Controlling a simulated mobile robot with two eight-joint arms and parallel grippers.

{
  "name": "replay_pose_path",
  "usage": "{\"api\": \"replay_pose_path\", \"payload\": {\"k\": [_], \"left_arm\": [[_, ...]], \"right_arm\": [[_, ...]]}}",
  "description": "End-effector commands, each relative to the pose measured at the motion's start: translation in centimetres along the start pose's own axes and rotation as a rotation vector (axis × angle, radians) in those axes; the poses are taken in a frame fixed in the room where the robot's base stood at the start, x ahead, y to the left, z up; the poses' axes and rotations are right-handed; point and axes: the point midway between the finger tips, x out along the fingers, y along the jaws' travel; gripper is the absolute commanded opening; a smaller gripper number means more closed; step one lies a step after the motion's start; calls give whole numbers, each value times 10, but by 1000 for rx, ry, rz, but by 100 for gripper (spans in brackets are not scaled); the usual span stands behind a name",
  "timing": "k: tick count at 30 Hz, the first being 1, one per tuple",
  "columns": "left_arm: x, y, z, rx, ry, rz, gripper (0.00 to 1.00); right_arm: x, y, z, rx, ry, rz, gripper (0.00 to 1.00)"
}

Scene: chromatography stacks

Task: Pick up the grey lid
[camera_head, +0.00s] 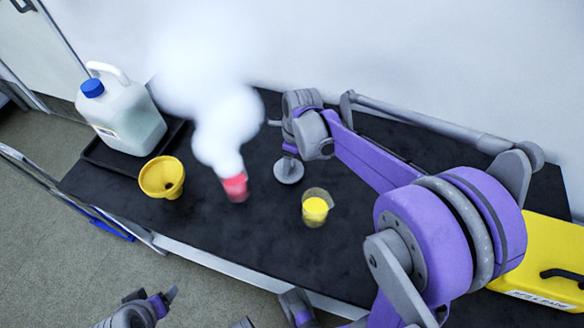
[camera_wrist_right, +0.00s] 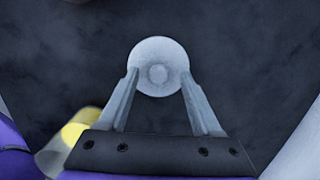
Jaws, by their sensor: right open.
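The grey lid (camera_head: 289,171) is a small round disc with a raised knob, on the black bench top. In the right wrist view the lid (camera_wrist_right: 160,52) appears between and just beyond my fingertips, its knob centred. My right gripper (camera_wrist_right: 159,76) is open, one finger towards each side of the lid. I cannot tell whether they touch it. In the head view the right gripper (camera_head: 287,149) is over the lid, partly hidden by its own wrist. My left gripper (camera_head: 153,295) is low at the front, away from the bench; its jaw opening is unclear.
A beaker with yellow contents (camera_head: 315,209) stands close to the right of the lid. A red vessel (camera_head: 236,187) gives off thick white vapour at left. A yellow funnel (camera_head: 160,178) and a jug with blue cap (camera_head: 128,118) are further left. A yellow case (camera_head: 545,262) is at right.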

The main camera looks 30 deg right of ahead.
Motion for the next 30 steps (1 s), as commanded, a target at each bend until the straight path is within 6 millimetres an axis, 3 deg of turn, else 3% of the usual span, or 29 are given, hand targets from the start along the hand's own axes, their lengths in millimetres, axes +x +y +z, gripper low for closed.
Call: {"api": "replay_pose_path", "payload": {"k": [10,21,30], "left_arm": [[3,0,2,0,-1,0,75],[3,0,2,0,-1,0,75],[3,0,2,0,-1,0,75]], "right_arm": [[5,3,1,2,0,0,66],[5,2,1,2,0,0,1],[5,2,1,2,0,0,0]]}}
